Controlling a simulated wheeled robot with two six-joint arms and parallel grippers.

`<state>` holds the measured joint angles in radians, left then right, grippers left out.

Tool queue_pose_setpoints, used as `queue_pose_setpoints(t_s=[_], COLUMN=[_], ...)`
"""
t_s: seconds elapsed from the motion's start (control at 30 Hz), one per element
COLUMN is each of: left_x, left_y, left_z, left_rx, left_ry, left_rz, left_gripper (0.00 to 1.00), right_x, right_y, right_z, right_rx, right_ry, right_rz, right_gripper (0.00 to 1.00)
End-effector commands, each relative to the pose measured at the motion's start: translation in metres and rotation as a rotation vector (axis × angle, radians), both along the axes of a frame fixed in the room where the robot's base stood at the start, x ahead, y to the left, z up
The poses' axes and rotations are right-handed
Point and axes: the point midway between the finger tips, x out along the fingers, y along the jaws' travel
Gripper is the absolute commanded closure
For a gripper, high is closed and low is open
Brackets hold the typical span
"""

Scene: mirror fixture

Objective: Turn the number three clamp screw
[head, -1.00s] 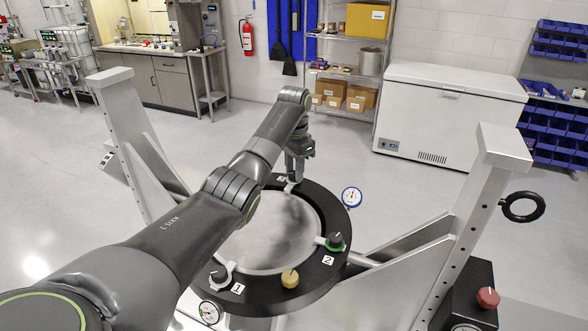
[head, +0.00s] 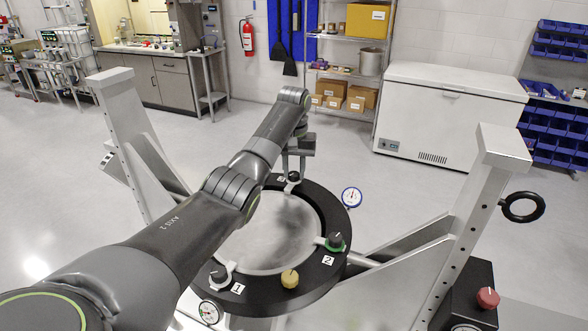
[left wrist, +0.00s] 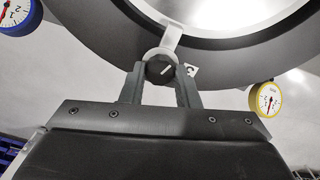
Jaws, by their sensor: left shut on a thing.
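The ring-shaped black mirror fixture (head: 327,270) holds a round mirror (head: 270,240). The number three clamp screw, a black knob (head: 294,176) with a white pointer line, is at the ring's far side; its number label (head: 281,180) is too small to read for sure. My left gripper (head: 294,170) reaches down over this knob. In the left wrist view the knob (left wrist: 159,69) sits between the two grey fingertips, which are shut on it, and a pale clamp arm (left wrist: 172,37) runs from it onto the mirror's edge. My right gripper is not in view.
A blue-rimmed dial gauge (head: 352,197) sticks out at right. Tall grey supports (head: 468,220) flank the fixture.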

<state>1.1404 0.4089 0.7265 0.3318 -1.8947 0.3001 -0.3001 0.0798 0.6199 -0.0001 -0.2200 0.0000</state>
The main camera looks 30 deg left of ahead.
Motion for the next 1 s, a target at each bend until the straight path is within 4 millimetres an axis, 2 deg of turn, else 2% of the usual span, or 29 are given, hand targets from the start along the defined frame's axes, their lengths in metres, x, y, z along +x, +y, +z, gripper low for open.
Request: queue_pose_setpoints(t_s=[0.03, 0.6, 0.63, 0.77, 0.8, 1.0], left_x=[0.0022, 0.0026, 0.0026, 0.0019, 0.0017, 0.0009], left_y=[0.0008, 0.0013, 0.0013, 0.0011, 0.0010, 0.0007], left_z=[0.0045, 0.0056, 0.0057, 0.0043, 0.0038, 0.0022], left_rx=[0.002, 0.004, 0.004, 0.003, 0.003, 0.001], left_ry=[-0.012, -0.016, -0.016, -0.012, -0.010, -0.006], left_rz=[0.012, 0.045, 0.045, 0.045, 0.045, 0.044], left_gripper=[0.94, 0.94, 0.70, 0.53, 0.50, 0.50], right_x=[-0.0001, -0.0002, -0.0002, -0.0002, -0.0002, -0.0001], right_y=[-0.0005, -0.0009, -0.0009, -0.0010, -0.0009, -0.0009], right_z=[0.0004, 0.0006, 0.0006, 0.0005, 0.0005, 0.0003], right_rx=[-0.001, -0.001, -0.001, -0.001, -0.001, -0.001], right_ry=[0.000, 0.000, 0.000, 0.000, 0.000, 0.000], right_rz=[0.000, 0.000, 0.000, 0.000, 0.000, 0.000], right_gripper=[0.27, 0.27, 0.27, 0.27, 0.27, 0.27])
